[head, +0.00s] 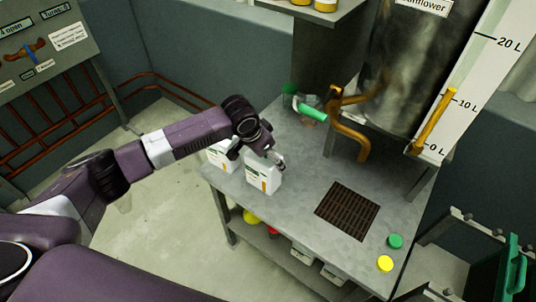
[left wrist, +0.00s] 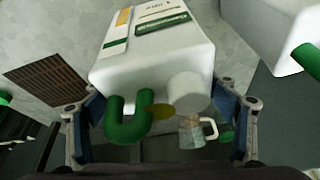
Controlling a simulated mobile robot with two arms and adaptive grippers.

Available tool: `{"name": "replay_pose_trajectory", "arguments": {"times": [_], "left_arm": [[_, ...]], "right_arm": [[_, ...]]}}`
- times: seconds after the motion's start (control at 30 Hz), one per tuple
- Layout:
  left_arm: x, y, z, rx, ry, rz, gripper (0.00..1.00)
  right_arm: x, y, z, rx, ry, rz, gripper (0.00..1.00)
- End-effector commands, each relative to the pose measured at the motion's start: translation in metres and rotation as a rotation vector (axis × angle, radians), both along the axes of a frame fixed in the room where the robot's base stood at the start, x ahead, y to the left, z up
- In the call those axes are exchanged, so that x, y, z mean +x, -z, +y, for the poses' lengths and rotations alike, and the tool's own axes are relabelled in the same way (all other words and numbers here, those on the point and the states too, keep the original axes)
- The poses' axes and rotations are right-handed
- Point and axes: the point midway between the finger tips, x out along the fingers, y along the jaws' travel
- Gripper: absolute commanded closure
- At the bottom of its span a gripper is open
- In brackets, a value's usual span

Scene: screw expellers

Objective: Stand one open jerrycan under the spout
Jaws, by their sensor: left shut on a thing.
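My left gripper (head: 273,158) is shut on a white jerrycan (head: 262,180) with a green-and-white label, near the left edge of the metal table. In the left wrist view the fingers (left wrist: 160,100) flank this jerrycan (left wrist: 165,50), with its green handle (left wrist: 128,120) and round white neck (left wrist: 188,92) toward me. I cannot tell whether its base touches the table. A second jerrycan (head: 221,157) stands left of it, partly behind my wrist. The orange-brown spout (head: 352,140) is at the steel tank (head: 402,75), right of the held jerrycan. My right gripper is not in view.
A brown drain grate (head: 347,211) lies in the table (head: 300,185), with bare metal between it and the held jerrycan. Green (head: 395,241) and yellow (head: 385,263) caps lie at the right. Containers sit on the shelf below.

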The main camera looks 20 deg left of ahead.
Motion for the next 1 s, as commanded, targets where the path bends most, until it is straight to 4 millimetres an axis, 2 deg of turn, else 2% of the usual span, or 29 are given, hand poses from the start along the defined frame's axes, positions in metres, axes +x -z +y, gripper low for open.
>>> {"name": "replay_pose_trajectory", "arguments": {"times": [0.3,0.33,0.47,0.77,0.87,1.0], "left_arm": [[0.001,0.001,-0.001,-0.002,0.000,-0.003,0.70],[0.000,0.003,0.000,-0.001,0.000,0.000,0.18],[0.000,0.002,0.000,0.000,0.000,0.000,0.04],[0.000,0.001,0.000,0.000,0.000,0.000,0.04],[0.000,-0.004,0.001,0.000,0.000,-0.001,0.04],[-0.007,-0.021,0.004,0.000,0.001,-0.003,0.04]], "right_arm": [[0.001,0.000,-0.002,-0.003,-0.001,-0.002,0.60],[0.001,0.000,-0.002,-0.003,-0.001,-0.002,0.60],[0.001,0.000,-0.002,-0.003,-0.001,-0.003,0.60],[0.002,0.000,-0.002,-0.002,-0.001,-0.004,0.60],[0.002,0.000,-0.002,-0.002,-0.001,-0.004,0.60],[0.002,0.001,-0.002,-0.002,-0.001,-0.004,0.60]]}}
